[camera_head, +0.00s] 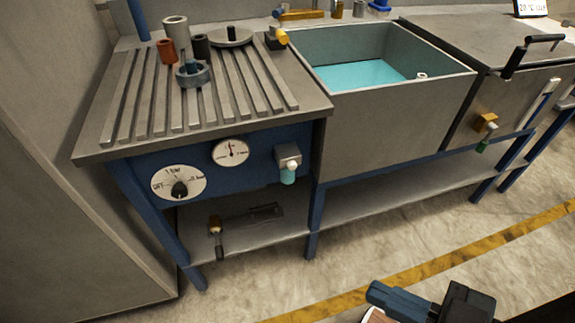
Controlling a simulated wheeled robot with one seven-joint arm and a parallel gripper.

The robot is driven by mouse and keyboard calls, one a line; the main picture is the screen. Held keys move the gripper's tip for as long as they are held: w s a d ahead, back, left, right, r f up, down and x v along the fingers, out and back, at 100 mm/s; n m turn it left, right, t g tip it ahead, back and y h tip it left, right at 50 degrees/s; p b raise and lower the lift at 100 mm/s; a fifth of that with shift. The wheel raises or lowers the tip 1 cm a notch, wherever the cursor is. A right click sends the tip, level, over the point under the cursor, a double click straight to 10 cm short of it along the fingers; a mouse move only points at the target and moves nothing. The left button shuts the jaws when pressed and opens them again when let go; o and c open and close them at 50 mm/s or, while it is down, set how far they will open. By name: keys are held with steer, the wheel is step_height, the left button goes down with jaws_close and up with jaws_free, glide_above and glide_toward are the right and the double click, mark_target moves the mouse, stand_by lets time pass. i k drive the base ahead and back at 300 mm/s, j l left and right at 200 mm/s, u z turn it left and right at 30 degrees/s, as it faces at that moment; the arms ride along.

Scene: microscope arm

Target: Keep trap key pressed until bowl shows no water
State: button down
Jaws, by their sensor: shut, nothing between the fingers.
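A grey block (287,154) is fixed on the blue front panel below the ribbed bench top. A small clear bowl (288,174) hangs under it, pale at the top and teal, like water, in its lower part. I cannot make out a separate trap key at this size. My gripper (398,300) is at the bottom edge, right of centre, partly cut off by the frame. It is shut and empty, well apart from the bowl and in front of the bench.
A dial (179,183) and a gauge (231,151) are left of the bowl. A tank (395,115) with teal liquid stands to the right. A yellow fitting (486,122) is farther right. A lower shelf (240,238) holds a tool. The floor in front is clear.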

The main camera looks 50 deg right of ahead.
mark_target(292, 165)
steer(key=k+l+z, duration=0.15)
steer(key=l+z, duration=0.2)
steer(key=k+l+z, duration=0.15)
steer(key=l+z, duration=0.2)
steer(key=k+l+z, duration=0.1)
steer(key=l+z, duration=0.25)
